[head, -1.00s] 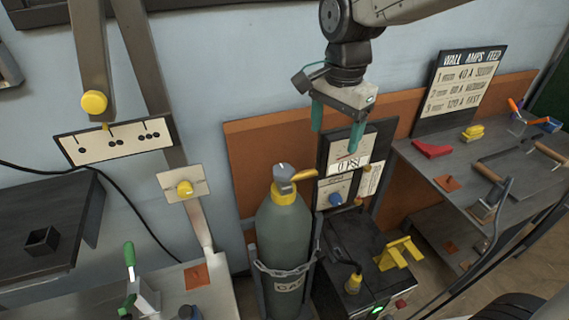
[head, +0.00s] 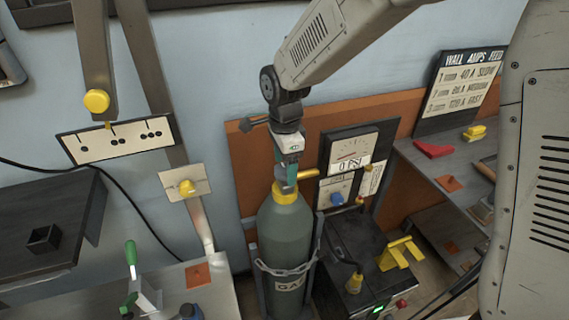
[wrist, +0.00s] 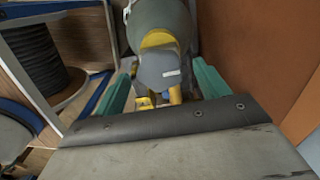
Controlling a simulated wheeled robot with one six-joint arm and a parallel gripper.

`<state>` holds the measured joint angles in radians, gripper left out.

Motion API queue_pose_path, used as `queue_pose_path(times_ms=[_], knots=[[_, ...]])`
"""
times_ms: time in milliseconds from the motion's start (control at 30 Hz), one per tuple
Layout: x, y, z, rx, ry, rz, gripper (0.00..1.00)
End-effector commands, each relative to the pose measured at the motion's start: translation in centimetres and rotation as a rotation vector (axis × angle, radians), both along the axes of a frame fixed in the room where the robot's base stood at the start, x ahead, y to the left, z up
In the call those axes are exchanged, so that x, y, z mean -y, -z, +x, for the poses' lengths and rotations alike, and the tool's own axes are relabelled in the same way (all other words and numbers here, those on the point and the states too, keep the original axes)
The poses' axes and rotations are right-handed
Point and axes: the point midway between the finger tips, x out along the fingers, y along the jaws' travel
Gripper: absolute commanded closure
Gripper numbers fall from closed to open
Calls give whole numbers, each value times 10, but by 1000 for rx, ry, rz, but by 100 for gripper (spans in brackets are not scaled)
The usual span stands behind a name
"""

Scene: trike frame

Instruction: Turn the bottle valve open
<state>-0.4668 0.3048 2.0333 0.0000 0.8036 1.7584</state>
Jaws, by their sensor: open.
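The gas bottle (head: 285,235) is a grey-green cylinder with a yellow collar, standing upright in a rack with a chain around it. Its grey valve knob (wrist: 163,68) with a white mark sits on top, and a yellow handle or outlet (head: 306,174) points right. My gripper (head: 285,178) is directly above the bottle top, pointing down. In the wrist view its two green fingers (wrist: 162,88) are apart, one on each side of the knob. I cannot tell whether they touch it. In the head view the gripper partly hides the knob.
A gauge panel (head: 352,155) reading 0 PSI stands just right of the bottle, above a dark machine (head: 350,265) with a yellow bracket (head: 398,252). A bench (head: 215,285) with a green-handled clamp (head: 131,262) is at left. An orange board (head: 245,150) stands behind.

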Motion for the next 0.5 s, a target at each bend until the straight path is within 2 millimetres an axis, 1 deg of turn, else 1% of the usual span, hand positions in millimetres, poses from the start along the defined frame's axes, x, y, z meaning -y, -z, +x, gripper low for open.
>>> queue_pose_path(times_ms=[100, 300, 367, 400, 467, 500], knots=[[0, 4, 0, -1, 0, 0, 26], [0, 4, 0, 0, 0, 0, 26], [0, 4, 0, 0, -1, 0, 43], [0, 4, 0, 0, -1, 0, 54], [0, 4, 0, 0, -1, 0, 71], [0, 4, 0, 0, -1, 0, 71]])
